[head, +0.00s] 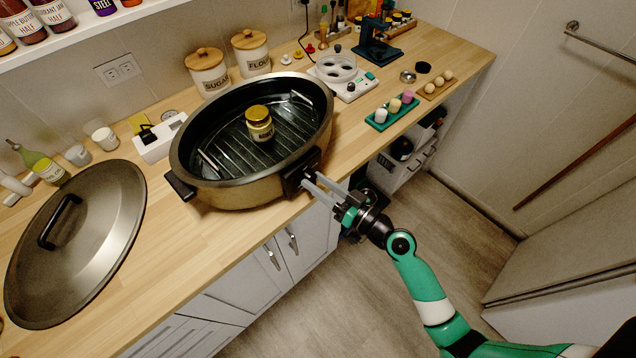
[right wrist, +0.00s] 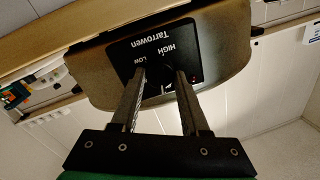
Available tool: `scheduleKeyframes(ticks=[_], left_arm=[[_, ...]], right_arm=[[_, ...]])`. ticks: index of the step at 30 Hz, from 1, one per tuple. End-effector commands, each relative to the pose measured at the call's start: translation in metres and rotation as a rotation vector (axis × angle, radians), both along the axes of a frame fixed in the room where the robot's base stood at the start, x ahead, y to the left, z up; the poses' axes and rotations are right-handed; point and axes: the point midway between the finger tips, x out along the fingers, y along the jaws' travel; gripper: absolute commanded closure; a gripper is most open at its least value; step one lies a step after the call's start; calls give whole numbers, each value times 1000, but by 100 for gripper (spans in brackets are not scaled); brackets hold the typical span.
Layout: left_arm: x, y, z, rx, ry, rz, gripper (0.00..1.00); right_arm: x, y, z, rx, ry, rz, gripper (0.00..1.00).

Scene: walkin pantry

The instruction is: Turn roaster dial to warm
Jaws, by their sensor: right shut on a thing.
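The roaster (head: 235,196) is a large oval dark pan with a tan outer wall, standing open on the wooden counter. Its black control panel (right wrist: 150,46) shows in the right wrist view, with the words "Tarrowen", "HIGH" and "LOW" readable. My right gripper (head: 309,181) is at the panel on the roaster's right end. In the right wrist view its two fingers (right wrist: 160,78) close on the dark dial (right wrist: 163,75), which they partly hide. The dial's pointer and any warm mark cannot be made out. My left gripper is not in view.
A yellow-lidded jar (head: 260,126) stands inside the roaster. The roaster's lid (head: 85,240) lies on the counter at left. Canisters (head: 207,70) stand behind, and a green tray (head: 392,113) with small cups is at right. A small red light (right wrist: 193,80) shows on the panel. The floor in front is clear.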

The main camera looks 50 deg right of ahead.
Motion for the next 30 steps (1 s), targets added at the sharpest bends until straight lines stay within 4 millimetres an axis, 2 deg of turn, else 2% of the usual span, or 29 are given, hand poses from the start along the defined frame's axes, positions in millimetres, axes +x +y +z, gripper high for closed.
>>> scheduleKeyframes(ticks=[12,30], left_arm=[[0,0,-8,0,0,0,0],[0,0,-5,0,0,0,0]], right_arm=[[0,0,-1,383,-13,0,100],[0,0,-1,888,-27,0,100]])
